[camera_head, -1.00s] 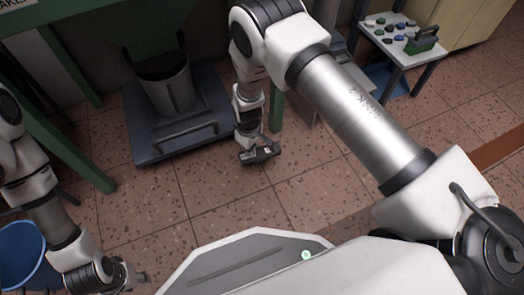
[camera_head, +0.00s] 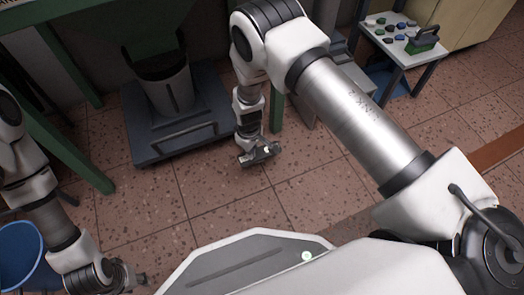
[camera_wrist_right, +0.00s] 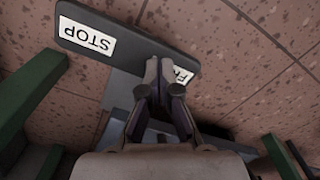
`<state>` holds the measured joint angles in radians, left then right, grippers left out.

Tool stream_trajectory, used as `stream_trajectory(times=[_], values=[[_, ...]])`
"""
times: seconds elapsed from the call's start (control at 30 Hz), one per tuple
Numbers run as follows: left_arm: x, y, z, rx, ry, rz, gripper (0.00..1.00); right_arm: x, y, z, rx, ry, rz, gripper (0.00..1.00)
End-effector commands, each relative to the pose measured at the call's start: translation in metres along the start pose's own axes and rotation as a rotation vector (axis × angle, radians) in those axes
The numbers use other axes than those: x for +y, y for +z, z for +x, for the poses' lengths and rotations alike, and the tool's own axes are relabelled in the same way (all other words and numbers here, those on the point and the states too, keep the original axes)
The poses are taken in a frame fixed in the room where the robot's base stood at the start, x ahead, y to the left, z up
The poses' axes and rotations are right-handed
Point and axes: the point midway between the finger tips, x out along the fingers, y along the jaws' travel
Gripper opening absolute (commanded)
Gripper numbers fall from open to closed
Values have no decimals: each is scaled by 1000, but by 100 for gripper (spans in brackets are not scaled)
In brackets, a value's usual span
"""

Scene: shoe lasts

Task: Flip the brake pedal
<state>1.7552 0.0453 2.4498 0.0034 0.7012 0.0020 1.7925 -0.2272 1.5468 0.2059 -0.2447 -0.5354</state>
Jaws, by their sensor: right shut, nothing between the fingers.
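The brake pedal (camera_wrist_right: 122,42) is a dark grey flat bar in the right wrist view, with a white STOP label on its left half. A second label on its right half shows only "FR"; my fingers hide the rest. My right gripper (camera_wrist_right: 165,75) is shut and empty, its fingertips over the pedal's right half. I cannot tell whether they touch it. In the head view the right gripper (camera_head: 260,154) is low over the floor, beside the blue-grey platform. My left gripper (camera_head: 136,281) is at the lower left, far from the pedal; its fingers are too small to read.
A grey bucket (camera_head: 170,100) stands on the blue-grey platform (camera_head: 150,153) under a dark chute. Green frame legs (camera_head: 75,158) stand at the left. A small table (camera_head: 425,62) with several small objects is at the upper right. A blue bucket (camera_head: 18,258) stands lower left.

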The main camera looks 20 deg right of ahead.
Motion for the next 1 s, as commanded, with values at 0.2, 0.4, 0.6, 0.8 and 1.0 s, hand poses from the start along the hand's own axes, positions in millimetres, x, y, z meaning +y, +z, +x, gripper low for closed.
stream_trajectory(times=[0.2,0.4,0.6,0.8,1.0], values=[[0,0,0,1,0,0,40,0,0,0,-1,0,0,0],[0,-3,-16,7,-1,-1,40,0,0,-15,0,0,0,0],[0,0,-35,0,0,0,40,0,0,-33,-1,0,0,0],[1,1,-54,-3,0,4,40,0,0,-51,-1,0,0,0],[1,2,-73,-6,1,8,40,0,0,-69,-1,0,0,0]])
